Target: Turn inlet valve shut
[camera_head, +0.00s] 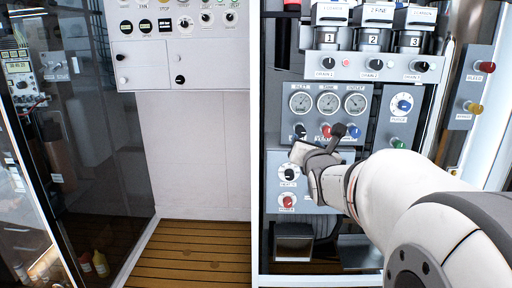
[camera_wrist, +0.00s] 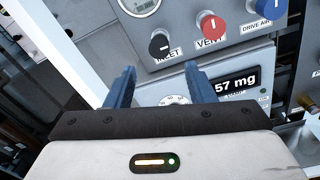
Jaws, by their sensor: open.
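The inlet valve is a black knob (camera_wrist: 160,45) above an INLET label, at the upper middle of the wrist view. In the head view this black knob (camera_head: 300,130) sits below the left gauge on the grey panel. My gripper (camera_wrist: 160,82) is open and empty, its two blue-grey fingers apart. In the wrist view the fingertips show just below the knob, one to each side, and the knob is not between them. How far they are from the panel is hard to tell. In the head view my wrist covers part of the lower panel, and the fingertips are not clear.
A red VENT knob (camera_wrist: 211,25) is close on the right of the inlet knob, with a blue DRIVE AIR knob (camera_wrist: 273,7) further right. Below is a panel with a dial and a lit display (camera_wrist: 238,82). Three numbered canisters (camera_head: 373,38) stand above the gauges.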

